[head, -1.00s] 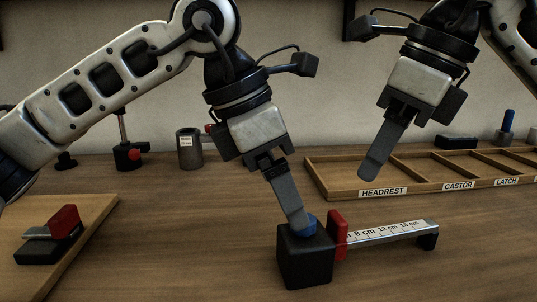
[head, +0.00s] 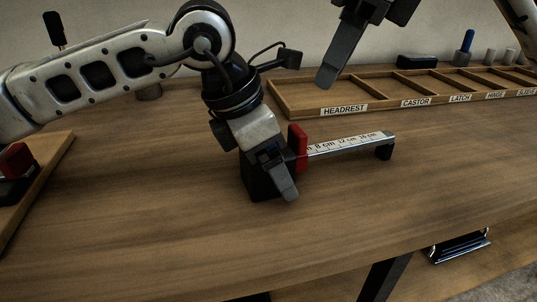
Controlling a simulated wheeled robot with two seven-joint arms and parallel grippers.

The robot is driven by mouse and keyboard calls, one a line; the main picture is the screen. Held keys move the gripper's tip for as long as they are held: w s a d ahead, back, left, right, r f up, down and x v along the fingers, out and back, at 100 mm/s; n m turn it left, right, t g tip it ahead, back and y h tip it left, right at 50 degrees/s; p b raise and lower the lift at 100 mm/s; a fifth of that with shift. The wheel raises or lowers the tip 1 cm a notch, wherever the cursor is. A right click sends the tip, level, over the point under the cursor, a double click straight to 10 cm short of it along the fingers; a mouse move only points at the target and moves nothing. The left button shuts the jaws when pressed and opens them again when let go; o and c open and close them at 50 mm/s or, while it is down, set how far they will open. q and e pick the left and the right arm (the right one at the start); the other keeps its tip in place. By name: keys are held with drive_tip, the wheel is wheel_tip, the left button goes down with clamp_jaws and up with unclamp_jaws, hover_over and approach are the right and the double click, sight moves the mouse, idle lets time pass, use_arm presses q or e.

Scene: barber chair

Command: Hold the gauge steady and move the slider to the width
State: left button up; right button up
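The gauge lies on the wooden table. It has a black block (head: 258,185) at its left end, a steel scale bar (head: 345,145) marked in centimetres, and a black foot (head: 384,150) at the right end. The red slider (head: 298,148) stands upright close to the block, left of the 8 cm mark. My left gripper (head: 287,190) points down over the block and covers much of it; contact and finger opening are unclear. My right gripper (head: 329,74) is in the air above and behind the bar, apart from it. Only one of its fingers shows clearly.
A wooden tray (head: 296,114) with labelled compartments, HEADREST and CASTOR among them, lies behind the gauge. A board with a red and black part (head: 17,162) is at the left. The table in front of the gauge is clear up to its front edge.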

sight(298, 128)
use_arm(q)
drive_tip(key=c, duration=1.4)
use_arm(e)
drive_tip(key=o, duration=0.5)
use_arm(q)
drive_tip(key=shift+r, duration=0.1)
use_arm(e)
drive_tip(key=a+f+n+g, duration=0.1)
drive_tip(key=f+n, duration=0.2)
drive_tip(key=w+a+f+n+g, duration=0.1)
drive_tip(key=f+n, duration=0.2)
drive_tip(key=a+f+n+g, duration=0.1)
drive_tip(key=f+n, duration=0.2)
drive_tip(key=shift+w+a, duration=0.2)
drive_tip(key=shift+w, duration=0.1)
